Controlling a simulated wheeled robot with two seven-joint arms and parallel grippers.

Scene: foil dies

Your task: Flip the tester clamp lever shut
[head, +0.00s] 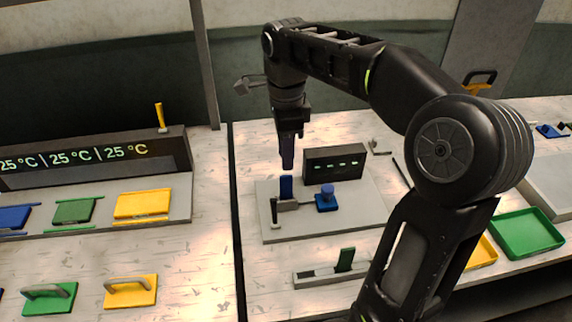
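The tester is a light grey base plate (355,215) with a dark display box (334,163) showing a row of green marks. On the plate's left part stands an upright blue piece (286,187), apparently the clamp lever's handle. A grey bar (309,202) runs from near its foot toward a blue block with a round knob (327,200). My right gripper (287,165) points straight down just above the blue upright piece. A small gap seems to show between them. Its fingers overlap in this view, so their opening is unclear. My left gripper is not in view.
A strip with a dark green upright tab (345,259) lies in front of the tester. A green tray (526,234) is at the right. A temperature display (95,160) and coloured plates stand left. My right arm hides part of the table's right side.

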